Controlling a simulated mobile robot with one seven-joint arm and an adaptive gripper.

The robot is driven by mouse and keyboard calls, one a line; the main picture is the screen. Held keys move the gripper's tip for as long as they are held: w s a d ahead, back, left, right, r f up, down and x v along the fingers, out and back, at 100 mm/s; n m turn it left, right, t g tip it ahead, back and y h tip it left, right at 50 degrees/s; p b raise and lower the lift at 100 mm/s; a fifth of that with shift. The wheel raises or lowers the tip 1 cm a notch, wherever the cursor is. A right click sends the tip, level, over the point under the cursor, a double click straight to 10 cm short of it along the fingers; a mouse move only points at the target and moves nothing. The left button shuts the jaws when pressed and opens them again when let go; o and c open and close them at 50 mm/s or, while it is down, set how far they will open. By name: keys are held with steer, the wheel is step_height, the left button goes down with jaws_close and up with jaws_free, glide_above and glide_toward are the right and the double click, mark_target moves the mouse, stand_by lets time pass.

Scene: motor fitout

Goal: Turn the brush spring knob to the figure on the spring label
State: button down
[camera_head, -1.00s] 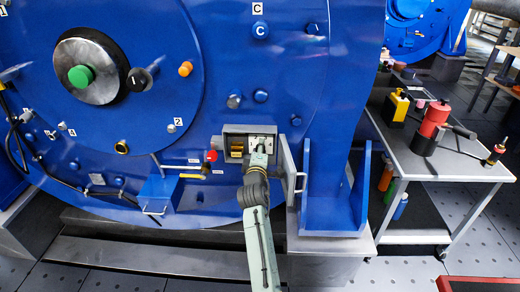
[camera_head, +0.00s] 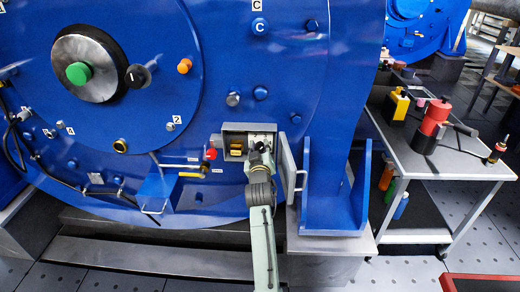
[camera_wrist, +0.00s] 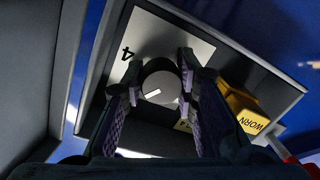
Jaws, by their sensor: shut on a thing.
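The knob (camera_wrist: 160,90) is a round grey dial with a white pointer mark, in front of a pale plate (camera_wrist: 176,32) inside the open box (camera_head: 224,128). The pointer mark slants up to the right in the wrist view. A figure 4 shows on the plate at upper left. Other figures are hidden by my fingers or too small to read. My gripper (camera_wrist: 160,74) is shut on the knob, one finger on each side; it also shows at the box in the head view (camera_head: 259,152). I cannot make out the spring label.
A yellow block (camera_wrist: 240,105) marked WORN sits beside the plate. The box's open door (camera_head: 289,162) stands close on the right of my arm. A red knob (camera_head: 211,154) and yellow lever (camera_head: 191,175) are left of the box. A tool cart (camera_head: 455,168) stands at right.

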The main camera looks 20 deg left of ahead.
steer(key=m+b, duration=0.1)
steer(key=m, duration=0.4)
steer(key=shift+f, duration=0.1)
steer(key=m, duration=0.4)
steer(key=shift+m+t+y+b, duration=0.3)
steer(key=shift+m+y+b, duration=0.1)
stand_by(0.3)
steer(key=c, duration=1.2)
jaws_free()
steer(key=shift+c, duration=0.2)
